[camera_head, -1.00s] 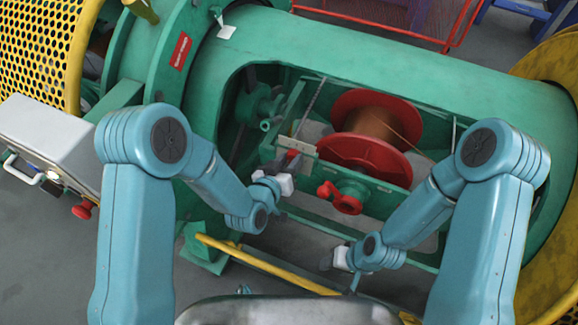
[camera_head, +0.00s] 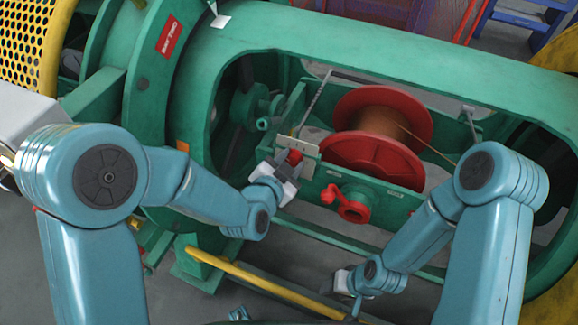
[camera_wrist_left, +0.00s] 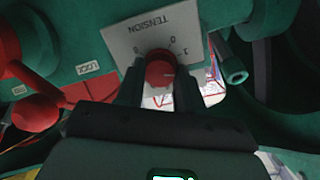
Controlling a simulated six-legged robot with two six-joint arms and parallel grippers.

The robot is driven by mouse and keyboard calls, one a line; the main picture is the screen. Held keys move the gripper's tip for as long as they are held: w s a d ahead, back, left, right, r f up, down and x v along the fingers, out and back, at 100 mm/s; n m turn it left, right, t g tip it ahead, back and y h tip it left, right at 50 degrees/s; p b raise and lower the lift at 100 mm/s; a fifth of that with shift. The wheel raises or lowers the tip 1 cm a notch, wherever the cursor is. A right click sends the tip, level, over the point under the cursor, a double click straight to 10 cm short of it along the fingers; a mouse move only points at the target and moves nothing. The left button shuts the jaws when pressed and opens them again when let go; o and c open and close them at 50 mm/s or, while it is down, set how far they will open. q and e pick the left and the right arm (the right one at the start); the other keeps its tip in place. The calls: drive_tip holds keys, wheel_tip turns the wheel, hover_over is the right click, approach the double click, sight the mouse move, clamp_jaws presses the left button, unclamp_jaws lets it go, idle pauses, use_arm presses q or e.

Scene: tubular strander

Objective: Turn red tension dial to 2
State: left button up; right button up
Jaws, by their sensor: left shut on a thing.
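The red tension dial (camera_head: 295,156) sits on a pale plate (camera_head: 305,147) on the green frame, in front of the red spool. In the left wrist view the dial (camera_wrist_left: 160,70) stands between my left fingers, against the plate (camera_wrist_left: 128,44) printed TENSION, which appears upside down. A short pale mark on the dial points toward the right. Some digits show around it; part of the scale is hidden. My left gripper (camera_head: 285,170) is shut on the dial. My right gripper (camera_head: 342,281) hangs low, away from the dial; its fingers are too small to read.
A red spool (camera_head: 372,162) with copper-coloured wire lies in the green cradle. A red handle (camera_head: 348,203) is right of the dial; a LOCK label (camera_wrist_left: 87,68) shows in the wrist view. A yellow bar (camera_head: 265,282) runs below. Green tube walls surround the opening.

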use_arm(q)
drive_tip(key=shift+r+m, duration=0.1)
drive_tip(key=shift+m, duration=0.4)
drive_tip(key=o, duration=1)
drive_tip(key=shift+o, duration=0.2)
drive_tip(key=b+v, duration=1)
drive_tip(key=v, duration=0.2)
drive_tip(key=shift+b, duration=0.3)
